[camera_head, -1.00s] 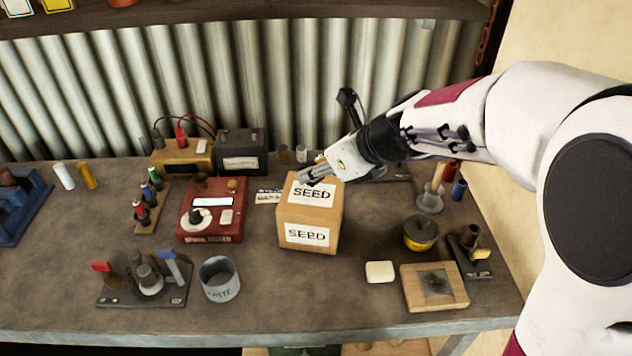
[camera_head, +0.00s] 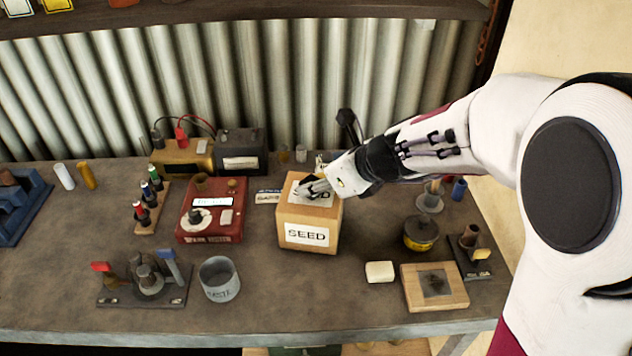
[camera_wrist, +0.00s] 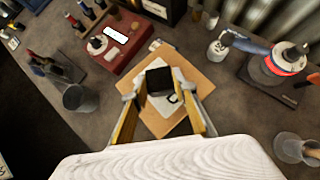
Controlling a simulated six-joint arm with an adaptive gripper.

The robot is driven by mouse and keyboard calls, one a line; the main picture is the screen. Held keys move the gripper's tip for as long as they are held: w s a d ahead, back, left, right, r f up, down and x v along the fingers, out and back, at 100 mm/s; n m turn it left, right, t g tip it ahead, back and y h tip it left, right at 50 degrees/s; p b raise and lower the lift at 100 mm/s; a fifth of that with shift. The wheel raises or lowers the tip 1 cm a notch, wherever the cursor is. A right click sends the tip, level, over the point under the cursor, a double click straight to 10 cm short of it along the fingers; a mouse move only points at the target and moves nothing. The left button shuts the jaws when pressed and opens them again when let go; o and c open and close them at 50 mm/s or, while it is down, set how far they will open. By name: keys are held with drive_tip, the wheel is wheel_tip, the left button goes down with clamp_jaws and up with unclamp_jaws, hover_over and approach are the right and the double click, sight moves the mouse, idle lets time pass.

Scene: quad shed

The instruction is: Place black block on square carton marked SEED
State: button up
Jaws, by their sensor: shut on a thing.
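The square carton marked SEED (camera_head: 308,212) is a tan cube with white labels, standing mid-bench in the head view. In the wrist view its top (camera_wrist: 204,78) lies under my gripper. My gripper (camera_head: 301,193) is over the carton's top and partly covers the top label. The black block (camera_wrist: 159,81) shows between the two fingers in the wrist view, above the white label. My gripper is shut on it. The block is hard to make out in the head view. I cannot tell whether its underside touches the carton.
A red device (camera_head: 212,210) stands left of the carton and a grey cup (camera_head: 219,279) at front left. A yellow-banded pot (camera_head: 420,233), a cream block (camera_head: 380,272) and a wooden frame (camera_head: 435,287) stand to the right. The bench in front of the carton is clear.

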drive_tip(key=shift+f, duration=0.1)
drive_tip(key=o, duration=1.2)
drive_tip(key=shift+o, duration=0.2)
drive_tip(key=v, duration=1.2)
drive_tip(key=shift+s, duration=0.15)
